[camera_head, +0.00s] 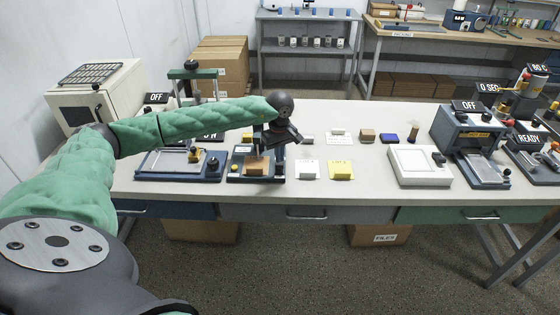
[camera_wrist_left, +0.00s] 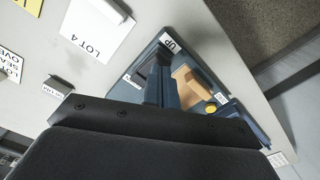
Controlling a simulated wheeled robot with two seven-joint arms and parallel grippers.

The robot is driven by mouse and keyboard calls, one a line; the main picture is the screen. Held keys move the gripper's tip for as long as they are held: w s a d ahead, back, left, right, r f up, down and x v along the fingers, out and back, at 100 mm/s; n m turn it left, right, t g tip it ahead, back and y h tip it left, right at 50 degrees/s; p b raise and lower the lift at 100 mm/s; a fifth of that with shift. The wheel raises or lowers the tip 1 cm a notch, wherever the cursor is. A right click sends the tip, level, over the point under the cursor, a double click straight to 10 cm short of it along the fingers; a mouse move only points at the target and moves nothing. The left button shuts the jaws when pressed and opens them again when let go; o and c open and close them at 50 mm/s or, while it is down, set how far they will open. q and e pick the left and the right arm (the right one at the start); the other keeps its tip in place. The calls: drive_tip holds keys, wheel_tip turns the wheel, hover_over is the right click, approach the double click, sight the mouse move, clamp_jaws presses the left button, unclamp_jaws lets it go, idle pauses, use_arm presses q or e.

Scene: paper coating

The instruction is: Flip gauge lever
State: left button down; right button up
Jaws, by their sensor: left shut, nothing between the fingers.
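The gauge is a blue-based device (camera_head: 236,178) on the bench, just left of the middle. A tan block (camera_head: 257,165) sits on its base. In the left wrist view, the gauge base (camera_wrist_left: 213,75) shows with an "UP" label, the tan block (camera_wrist_left: 187,88) and a yellow button (camera_wrist_left: 221,98). My left gripper (camera_head: 298,138) is shut and empty, over the upper right of the gauge. The black gripper body fills the lower part of the left wrist view and hides part of the gauge. I cannot make out the lever clearly. My right gripper is not in view.
A blue-based coating fixture (camera_head: 216,174) stands close left of the gauge. White cards (camera_head: 307,174) and a yellow card (camera_head: 341,168) lie to its right. A white box (camera_head: 418,170) and a blue machine (camera_head: 462,130) stand further right. The bench's front strip is clear.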

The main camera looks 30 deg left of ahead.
sight(280, 165)
use_arm(q)
drive_tip(key=shift+f+b, duration=0.85)
drive_tip(key=shift+f, duration=0.25)
idle(0.6)
drive_tip(key=shift+r, duration=0.15)
drive_tip(key=shift+r+p, duration=0.55)
drive_tip(key=shift+r, duration=2.85)
